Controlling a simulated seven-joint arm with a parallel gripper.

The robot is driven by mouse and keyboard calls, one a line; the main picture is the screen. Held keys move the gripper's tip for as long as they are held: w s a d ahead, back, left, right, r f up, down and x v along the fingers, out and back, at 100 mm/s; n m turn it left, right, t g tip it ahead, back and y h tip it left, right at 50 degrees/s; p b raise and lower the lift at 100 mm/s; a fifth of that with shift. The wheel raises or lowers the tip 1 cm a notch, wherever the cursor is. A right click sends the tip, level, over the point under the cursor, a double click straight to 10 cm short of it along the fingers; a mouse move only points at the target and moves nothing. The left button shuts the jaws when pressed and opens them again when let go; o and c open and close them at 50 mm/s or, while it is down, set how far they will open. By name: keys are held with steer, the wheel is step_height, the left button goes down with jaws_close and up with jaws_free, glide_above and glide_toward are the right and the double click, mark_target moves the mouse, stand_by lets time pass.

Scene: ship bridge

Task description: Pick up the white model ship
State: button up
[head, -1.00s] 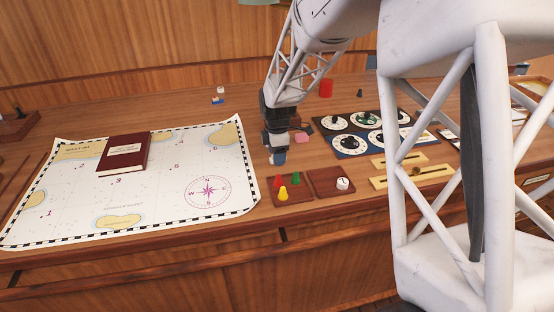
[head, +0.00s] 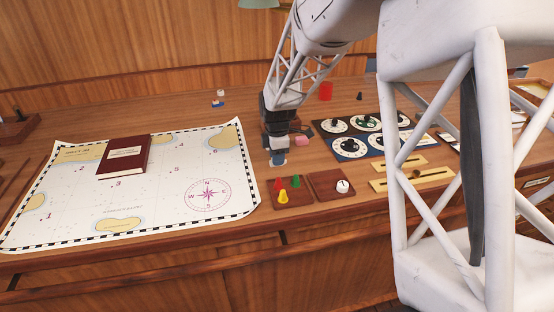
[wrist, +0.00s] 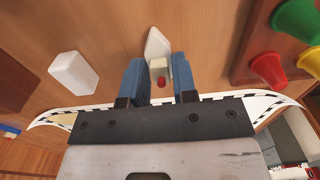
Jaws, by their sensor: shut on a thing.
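The white model ship (wrist: 157,45) shows in the wrist view, with a pointed bow, a pale cabin and a small red piece on top. My gripper (wrist: 160,75) has its two blue fingers on either side of the ship's cabin part and is shut on it. In the head view my gripper (head: 278,160) is low over the table, between the chart and the dials. There its fingers hide most or all of the ship, and I cannot tell whether the ship touches the table.
Red, green and yellow cones (head: 283,196) stand on a wooden tile close in front of my gripper. A pale block (wrist: 74,74) lies near it in the wrist view. The chart (head: 120,215) with a dark red book (head: 124,154) is at left. Dials (head: 350,147) are at right.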

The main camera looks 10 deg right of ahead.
steer(key=shift+r, duration=0.15)
step_height(320, 180, up, 10)
stand_by(0.6)
